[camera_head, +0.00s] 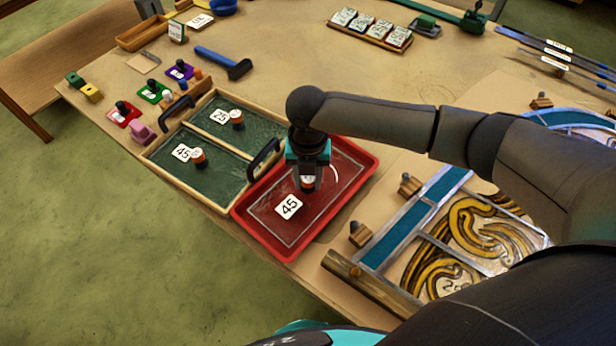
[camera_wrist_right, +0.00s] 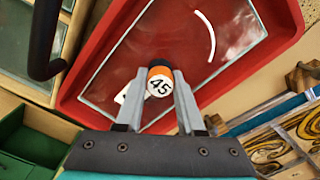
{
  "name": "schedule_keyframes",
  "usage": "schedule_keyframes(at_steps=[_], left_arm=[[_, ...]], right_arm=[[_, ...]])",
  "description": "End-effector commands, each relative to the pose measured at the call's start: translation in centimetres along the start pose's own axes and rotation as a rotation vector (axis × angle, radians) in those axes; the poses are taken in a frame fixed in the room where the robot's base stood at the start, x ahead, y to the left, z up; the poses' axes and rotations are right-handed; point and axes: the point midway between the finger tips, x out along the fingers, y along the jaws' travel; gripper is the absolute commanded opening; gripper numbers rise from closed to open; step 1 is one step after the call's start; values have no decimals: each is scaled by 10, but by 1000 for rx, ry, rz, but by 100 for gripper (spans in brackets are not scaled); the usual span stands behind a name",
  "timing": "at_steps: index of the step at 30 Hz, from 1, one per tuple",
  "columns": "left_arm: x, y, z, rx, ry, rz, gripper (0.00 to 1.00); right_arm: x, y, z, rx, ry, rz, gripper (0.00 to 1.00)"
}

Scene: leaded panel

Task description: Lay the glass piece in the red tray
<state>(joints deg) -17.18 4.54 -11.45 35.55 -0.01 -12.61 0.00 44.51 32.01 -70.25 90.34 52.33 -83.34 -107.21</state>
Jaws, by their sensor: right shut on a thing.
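The red tray (camera_head: 372,160) stands near the table's front edge, and its rim also shows in the right wrist view (camera_wrist_right: 92,50). My left gripper is not in view.
Left of the red tray is a wooden case (camera_head: 150,158) with black handles and two glass panes with knobs, labelled "45" and "25". At right lies a leaded panel (camera_head: 465,240) with wooden blocks.

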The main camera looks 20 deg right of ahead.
Motion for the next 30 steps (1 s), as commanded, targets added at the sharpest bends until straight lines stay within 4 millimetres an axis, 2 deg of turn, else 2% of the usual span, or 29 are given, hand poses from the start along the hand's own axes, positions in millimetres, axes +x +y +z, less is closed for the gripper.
schedule_keyframes(at_steps=[19,20,28,30], left_arm=[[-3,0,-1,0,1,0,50],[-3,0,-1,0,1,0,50],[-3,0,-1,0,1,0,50],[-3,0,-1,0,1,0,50]], right_arm=[[3,1,0,-1,-2,2,0],[3,1,0,-1,-2,2,39],[3,0,0,0,-1,1,69],[3,0,0,0,0,1,73]])
